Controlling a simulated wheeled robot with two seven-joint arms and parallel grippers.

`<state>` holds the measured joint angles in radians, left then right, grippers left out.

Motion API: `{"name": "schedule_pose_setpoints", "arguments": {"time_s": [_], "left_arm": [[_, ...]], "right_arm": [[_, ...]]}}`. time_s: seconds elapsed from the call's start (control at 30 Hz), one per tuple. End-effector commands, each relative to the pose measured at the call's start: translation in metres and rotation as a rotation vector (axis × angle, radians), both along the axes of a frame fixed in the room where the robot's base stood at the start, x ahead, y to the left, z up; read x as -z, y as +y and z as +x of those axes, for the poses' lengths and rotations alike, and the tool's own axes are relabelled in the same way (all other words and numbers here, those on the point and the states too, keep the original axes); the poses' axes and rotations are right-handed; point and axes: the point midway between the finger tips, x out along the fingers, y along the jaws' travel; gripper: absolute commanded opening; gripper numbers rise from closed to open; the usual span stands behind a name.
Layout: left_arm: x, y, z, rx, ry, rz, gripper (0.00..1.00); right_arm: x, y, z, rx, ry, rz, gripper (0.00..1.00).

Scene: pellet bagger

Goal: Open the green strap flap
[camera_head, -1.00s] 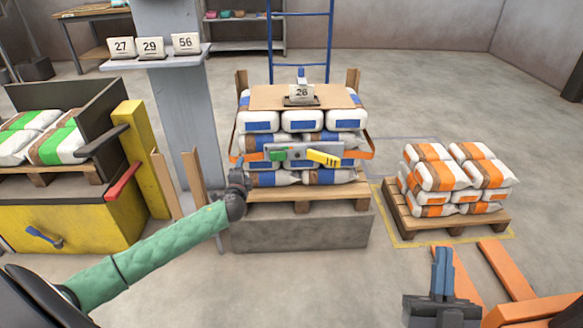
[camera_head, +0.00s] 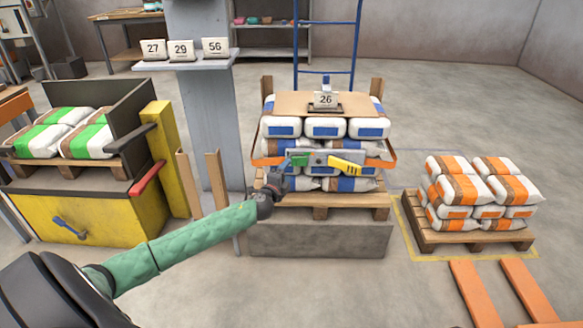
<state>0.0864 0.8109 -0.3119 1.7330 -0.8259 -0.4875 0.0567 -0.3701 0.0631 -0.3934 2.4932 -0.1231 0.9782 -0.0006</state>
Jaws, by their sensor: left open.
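The green strap flap (camera_head: 299,159) sits at the left end of a grey buckle plate (camera_head: 318,158) on the front of the blue-labelled bag stack. A yellow lever (camera_head: 346,165) is at the plate's right end. An orange strap (camera_head: 388,160) runs from the plate around the stack. My left gripper (camera_head: 278,180) is open and empty, just below and left of the green flap. At this size I cannot tell whether it touches the bags or strap behind it. My right gripper is out of view.
The bags stand on a pallet (camera_head: 330,200) over a grey block (camera_head: 320,238). Wooden posts (camera_head: 214,180) and a grey column (camera_head: 205,115) stand at left. A pallet of orange-labelled bags (camera_head: 470,235) and orange forks (camera_head: 480,290) are at right.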

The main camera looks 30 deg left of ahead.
Motion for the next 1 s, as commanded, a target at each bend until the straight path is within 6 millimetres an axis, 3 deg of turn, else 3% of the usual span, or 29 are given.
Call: {"name": "schedule_pose_setpoints", "arguments": {"time_s": [0.4, 0.87, 1.0], "left_arm": [[0.000, 0.006, 0.041, -0.001, -0.001, -0.001, 0.62], [0.000, 0.007, 0.048, 0.000, 0.000, -0.001, 0.62], [0.000, 0.007, 0.048, -0.001, 0.000, -0.001, 0.38]], "right_arm": [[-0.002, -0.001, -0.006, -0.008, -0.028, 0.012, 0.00], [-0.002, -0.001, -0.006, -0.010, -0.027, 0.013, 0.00], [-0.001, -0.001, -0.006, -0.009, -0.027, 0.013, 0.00]]}}
